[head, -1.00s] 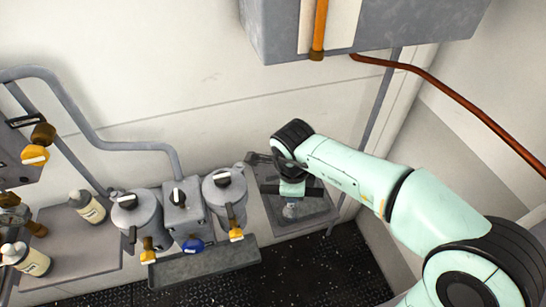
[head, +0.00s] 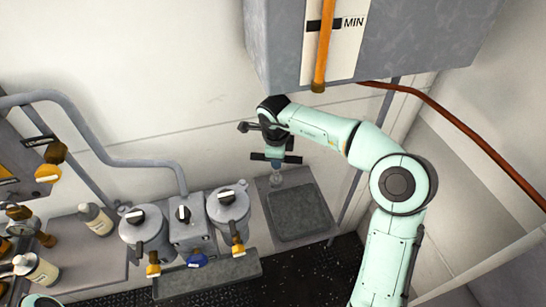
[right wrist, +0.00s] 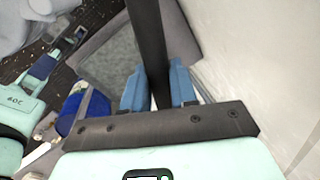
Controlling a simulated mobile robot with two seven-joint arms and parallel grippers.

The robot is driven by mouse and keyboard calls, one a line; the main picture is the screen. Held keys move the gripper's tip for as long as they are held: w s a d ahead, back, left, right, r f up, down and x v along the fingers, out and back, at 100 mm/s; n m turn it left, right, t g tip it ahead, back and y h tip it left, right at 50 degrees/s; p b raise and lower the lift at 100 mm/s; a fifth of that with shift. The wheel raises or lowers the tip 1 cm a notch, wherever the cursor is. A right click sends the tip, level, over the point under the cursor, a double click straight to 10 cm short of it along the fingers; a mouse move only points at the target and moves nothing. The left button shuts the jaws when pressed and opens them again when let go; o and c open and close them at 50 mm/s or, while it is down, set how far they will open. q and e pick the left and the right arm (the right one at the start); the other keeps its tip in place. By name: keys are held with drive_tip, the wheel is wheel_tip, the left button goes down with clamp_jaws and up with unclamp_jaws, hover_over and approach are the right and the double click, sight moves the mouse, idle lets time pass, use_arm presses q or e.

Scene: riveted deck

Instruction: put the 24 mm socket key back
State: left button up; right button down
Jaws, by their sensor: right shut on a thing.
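My right gripper (head: 275,166) is raised beside the wall, just above the far left corner of a square grey tray (head: 300,213). In the right wrist view its two blue fingers (right wrist: 160,88) are closed on a long dark bar, which I take to be the socket key (right wrist: 147,35). The bar runs between the fingers and out past the top edge, so its far end is hidden. A small pale grey shape shows under the fingertips in the head view; I cannot tell what it is. My left gripper is not seen in the head view.
A grey box (head: 390,50) marked MIN, with an orange tube (head: 323,45), hangs above my right arm. Two grey canisters (head: 228,203) with knobs and yellow taps stand left of the tray. A pale bottle (head: 95,219) is further left. A red-brown pipe (head: 460,115) runs along the right wall.

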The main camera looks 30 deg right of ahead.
sight(276, 180)
drive_tip(key=w+p, duration=0.1)
drive_tip(key=w, duration=0.3)
use_arm(q)
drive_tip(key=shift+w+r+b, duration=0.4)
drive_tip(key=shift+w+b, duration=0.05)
drive_tip(key=shift+b, duration=0.15)
use_arm(e)
wheel_tip(276, 180, down, 7)
drive_tip(key=d, duration=0.1)
drive_tip(key=c, duration=0.8)
unclamp_jaws()
drive_tip(key=shift+w, duration=0.1)
drive_tip(key=shift+c, duration=0.2)
